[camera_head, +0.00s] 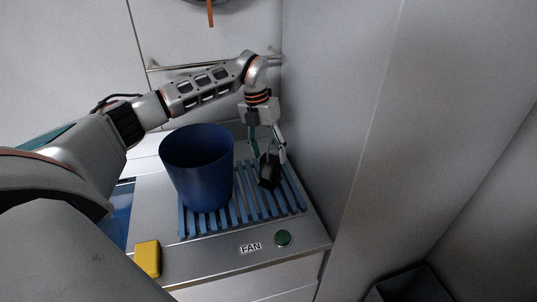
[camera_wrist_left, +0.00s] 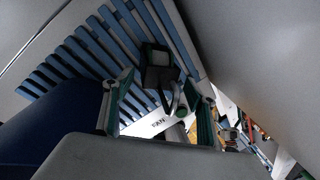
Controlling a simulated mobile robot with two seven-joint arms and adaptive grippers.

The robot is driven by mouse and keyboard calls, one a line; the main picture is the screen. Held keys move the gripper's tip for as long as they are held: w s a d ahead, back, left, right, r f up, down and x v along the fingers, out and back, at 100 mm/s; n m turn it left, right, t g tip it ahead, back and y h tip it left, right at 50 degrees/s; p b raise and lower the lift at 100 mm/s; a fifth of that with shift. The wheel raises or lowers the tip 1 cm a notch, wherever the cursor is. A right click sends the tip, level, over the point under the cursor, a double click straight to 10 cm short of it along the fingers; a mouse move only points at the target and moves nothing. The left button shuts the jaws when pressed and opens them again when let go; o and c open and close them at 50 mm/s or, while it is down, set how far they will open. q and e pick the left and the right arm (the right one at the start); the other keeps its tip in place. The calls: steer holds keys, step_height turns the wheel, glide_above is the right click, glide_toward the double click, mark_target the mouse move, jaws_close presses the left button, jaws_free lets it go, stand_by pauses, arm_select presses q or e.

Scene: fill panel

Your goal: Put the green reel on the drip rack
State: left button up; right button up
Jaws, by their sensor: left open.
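The blue slatted drip rack (camera_head: 245,212) lies on the grey counter; it also shows in the left wrist view (camera_wrist_left: 75,65). My left gripper (camera_head: 268,158) is low over the rack's right part with its fingers apart; they also show in the left wrist view (camera_wrist_left: 160,106). A small dark object (camera_head: 268,174) is at the rack between or just beyond the fingertips; it also shows in the left wrist view (camera_wrist_left: 158,72). I cannot tell whether the fingers touch it. My right gripper is not in view.
A tall blue bin (camera_head: 198,168) stands on the rack's left part, close to my left gripper. A grey wall rises just right of the rack. A yellow block (camera_head: 148,258) and a green button (camera_head: 283,238) beside a FAN label are at the front.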

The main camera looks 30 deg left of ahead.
arm_select(q)
step_height(320, 180, up, 11)
steer(key=a, duration=0.2)
steer(key=shift+a+r+b, duration=0.15)
steer(key=shift+r+b, duration=0.05)
steer(key=shift+b, duration=0.1)
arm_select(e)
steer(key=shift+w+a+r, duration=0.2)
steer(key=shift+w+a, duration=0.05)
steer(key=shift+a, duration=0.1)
arm_select(q)
steer(key=shift+s, duration=0.15)
